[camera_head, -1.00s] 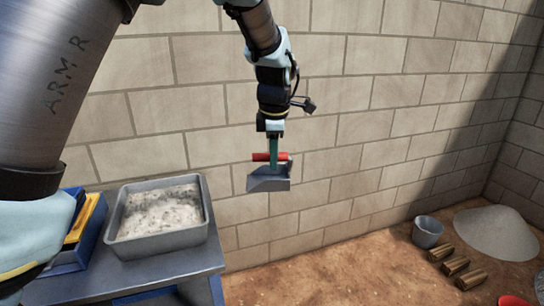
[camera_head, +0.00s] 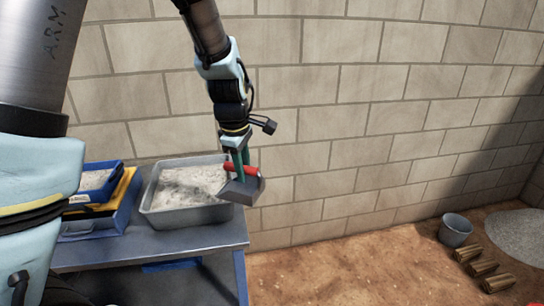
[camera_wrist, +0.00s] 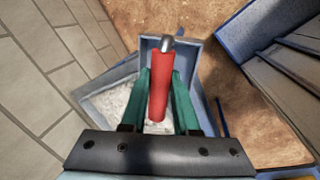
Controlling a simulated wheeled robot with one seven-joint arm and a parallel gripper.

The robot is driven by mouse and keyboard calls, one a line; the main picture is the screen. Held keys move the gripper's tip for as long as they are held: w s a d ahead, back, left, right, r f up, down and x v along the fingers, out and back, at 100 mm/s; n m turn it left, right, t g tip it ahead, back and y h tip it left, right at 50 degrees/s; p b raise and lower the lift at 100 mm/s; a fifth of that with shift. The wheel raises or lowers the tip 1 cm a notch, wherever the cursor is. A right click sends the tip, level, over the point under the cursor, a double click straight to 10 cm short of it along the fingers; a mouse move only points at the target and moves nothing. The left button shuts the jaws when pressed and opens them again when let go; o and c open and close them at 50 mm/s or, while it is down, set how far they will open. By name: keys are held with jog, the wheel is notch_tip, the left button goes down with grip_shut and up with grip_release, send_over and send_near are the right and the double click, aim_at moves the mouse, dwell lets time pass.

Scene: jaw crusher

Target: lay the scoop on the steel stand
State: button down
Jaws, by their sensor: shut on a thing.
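The scoop (camera_head: 241,188) has a grey metal pan and a red handle. My gripper (camera_head: 237,162), with green fingers, is shut on the red handle. It holds the scoop in the air at the right end of the grey tray, in front of the wall. In the wrist view the red handle (camera_wrist: 160,85) lies between the green fingers of my gripper (camera_wrist: 163,92), and the pan shows partly behind it. The steel stand (camera_head: 200,243) is a grey-blue table with a bare strip in front of the tray.
A grey tray (camera_head: 152,207) of pale powder stands on the stand. Blue and yellow trays (camera_head: 128,190) are stacked left of it. A block wall (camera_head: 340,120) rises behind.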

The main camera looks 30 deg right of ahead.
jog(key=w+a+f+m, duration=0.2)
jog(key=w+a+f, duration=0.1)
jog(key=a, duration=0.8)
jog(key=w+a+f+m+g, duration=0.1)
jog(key=w+a+f+m, duration=0.2)
jog(key=a, duration=0.9)
jog(key=w+a+f+m, duration=0.2)
jog(key=w+a+f, duration=0.3)
jog(key=a+f, duration=0.3)
jog(key=shift+w+a+m+g+h, duration=0.15)
jog(key=shift+a+m+g+h, duration=0.2)
jog(key=shift+a, duration=1.7)
jog(key=shift+w+r, duration=0.1)
